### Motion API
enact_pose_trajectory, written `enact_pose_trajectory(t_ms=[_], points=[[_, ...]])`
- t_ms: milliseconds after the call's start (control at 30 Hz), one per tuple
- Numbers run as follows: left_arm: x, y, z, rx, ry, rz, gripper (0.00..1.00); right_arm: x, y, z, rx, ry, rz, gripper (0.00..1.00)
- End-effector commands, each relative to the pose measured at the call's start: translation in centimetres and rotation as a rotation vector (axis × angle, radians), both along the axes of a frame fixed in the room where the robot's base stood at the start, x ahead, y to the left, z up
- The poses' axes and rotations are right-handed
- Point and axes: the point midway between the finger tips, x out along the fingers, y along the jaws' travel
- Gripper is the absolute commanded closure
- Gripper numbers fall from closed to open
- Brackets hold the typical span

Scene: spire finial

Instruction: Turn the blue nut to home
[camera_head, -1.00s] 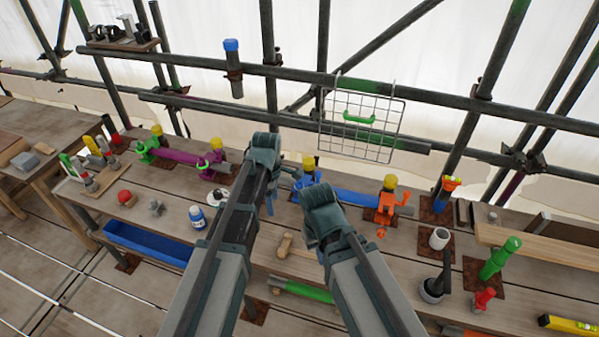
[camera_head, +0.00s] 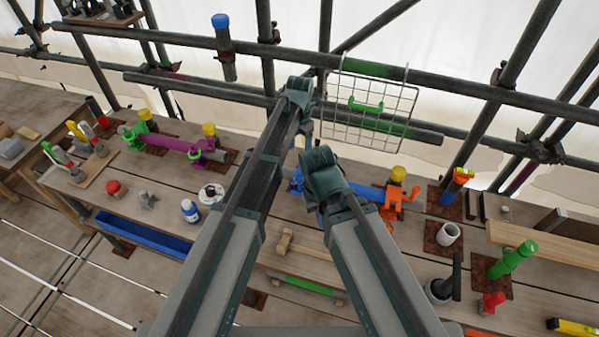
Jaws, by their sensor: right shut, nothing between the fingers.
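The blue nut (camera_head: 297,181) shows only as a small blue piece at the left edge of my right arm's front end, at the left of a blue tube (camera_head: 362,190) on the bench. Most of the nut is hidden, so its turn angle cannot be read. My right gripper (camera_head: 308,172) is shut and empty close to the nut, largely covered by its own arm; I cannot tell whether it touches. My left arm reaches up past the nut's left side toward the rails, and its fingers do not show.
An orange fitting (camera_head: 394,200) with a yellow top stands at the blue tube's right end. A purple tube (camera_head: 165,143) lies farther left. A wire basket (camera_head: 392,112) hangs on the rails behind. A blue tray (camera_head: 145,236), a mallet (camera_head: 286,243) and a bottle (camera_head: 190,211) are nearer.

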Motion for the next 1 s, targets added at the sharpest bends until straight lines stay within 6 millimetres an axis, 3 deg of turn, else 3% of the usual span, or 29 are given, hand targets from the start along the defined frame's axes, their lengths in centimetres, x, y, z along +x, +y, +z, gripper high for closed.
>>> enact_pose_trajectory(t_ms=[267, 1000], points=[[0.0, 0.0, -2.5, 0.000, 0.000, -0.001, 0.31, 0.0, 0.0, -2.5, 0.000, -0.001, -0.002, 1.00], [0.0, 0.0, -12.7, 0.000, 0.000, -0.001, 0.31, 0.1, 0.0, -12.7, -0.002, -0.003, 0.009, 1.00]])
